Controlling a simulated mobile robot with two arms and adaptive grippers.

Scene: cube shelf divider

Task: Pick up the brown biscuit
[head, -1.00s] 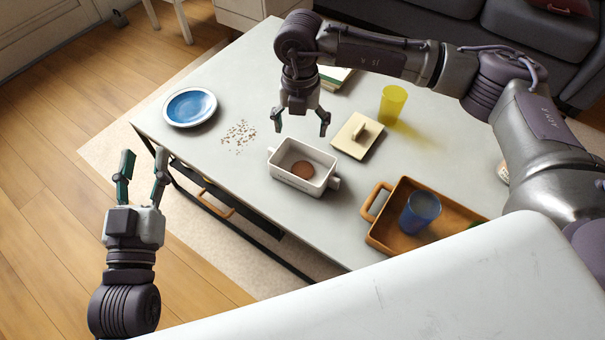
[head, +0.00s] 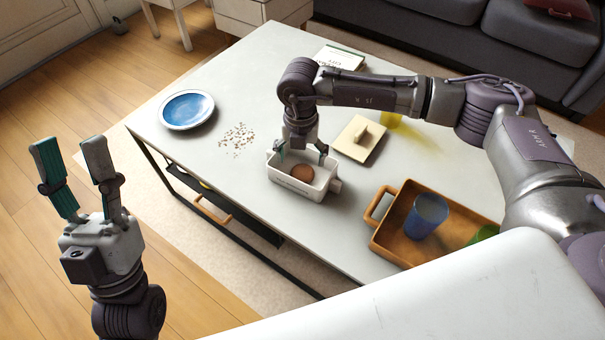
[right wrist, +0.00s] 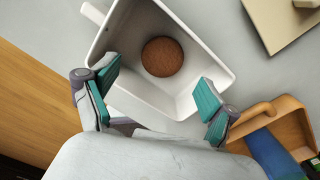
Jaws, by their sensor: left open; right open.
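The brown biscuit (head: 302,172) is round and lies inside a white rectangular box with side handles (head: 289,185) on the table. In the right wrist view the biscuit (right wrist: 162,57) lies on the floor of the white box (right wrist: 143,92), apart from the fingers. My right gripper (head: 301,152) is open and empty over the box, its fingers straddling the opening; in the right wrist view its fingertips (right wrist: 158,88) are spread on either side below the biscuit. My left gripper (head: 72,160) is open and empty, off the table at the left.
A cream lid with a knob (head: 352,145) lies behind the box. A brown tray (head: 385,240) with a blue cup (head: 426,215) and something green stands to the right. A blue plate (head: 187,109) and crumbs (head: 237,138) lie left. A yellow cup (head: 391,120) is partly hidden by my right arm.

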